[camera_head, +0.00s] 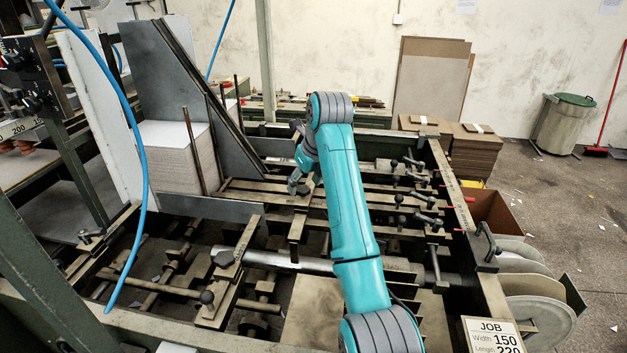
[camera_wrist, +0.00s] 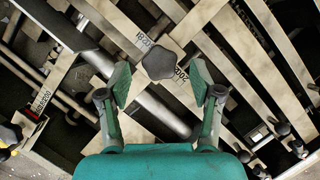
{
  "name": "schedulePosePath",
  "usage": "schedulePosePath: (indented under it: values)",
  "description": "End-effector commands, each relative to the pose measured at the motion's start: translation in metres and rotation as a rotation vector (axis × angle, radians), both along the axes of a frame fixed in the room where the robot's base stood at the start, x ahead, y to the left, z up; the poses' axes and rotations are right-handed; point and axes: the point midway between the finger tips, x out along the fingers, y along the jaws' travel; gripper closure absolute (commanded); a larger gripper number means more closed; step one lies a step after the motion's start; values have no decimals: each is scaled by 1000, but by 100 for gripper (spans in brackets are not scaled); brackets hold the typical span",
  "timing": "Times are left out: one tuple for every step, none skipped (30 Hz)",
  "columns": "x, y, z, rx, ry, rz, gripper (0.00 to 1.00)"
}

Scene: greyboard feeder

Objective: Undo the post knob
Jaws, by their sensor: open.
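A dark, lobed post knob (camera_wrist: 160,61) shows in the wrist view, at the meeting of flat metal bars marked with numbers. My gripper (camera_wrist: 160,82) is open, with one finger pad to the left of the knob and one to the right. The knob shows in the gap, slightly beyond the pads, and I see no contact. In the head view my gripper (camera_head: 297,186) points down over the feeder's bars, left of my teal arm. The knob cannot be made out clearly there.
A second dark knob (camera_wrist: 11,133) lies at the left edge of the wrist view. A stack of greyboard (camera_head: 178,155) stands left of my gripper, beside a slanted grey plate (camera_head: 180,85). Several small clamp levers (camera_head: 412,197) sit to the right. A blue hose (camera_head: 137,140) hangs at the left.

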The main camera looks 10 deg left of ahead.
Motion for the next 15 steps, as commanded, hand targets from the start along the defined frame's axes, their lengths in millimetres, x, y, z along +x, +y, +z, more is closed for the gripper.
schedulePosePath:
  values:
    - [-2,4,-5,0,1,1,35]
    - [-3,5,-7,-1,1,0,35]
    - [-3,6,-9,-1,1,0,35]
    - [-4,7,-9,-1,1,0,35]
    - [-4,8,-10,-1,0,0,35]
    - [-4,8,-11,-1,0,0,35]
    - [-4,9,-11,-1,0,0,35]
    - [-4,9,-11,-1,0,0,35]
    - [-4,9,-11,-1,0,0,35]
    - [-4,9,-11,-1,0,-1,35]
    - [-4,9,-11,-1,0,-1,35]
    - [-4,9,-11,-1,0,-1,35]
    - [-4,9,-11,-1,0,-1,35]
    - [-4,9,-11,-1,0,-1,38]
    - [-4,9,-11,-1,0,0,48]
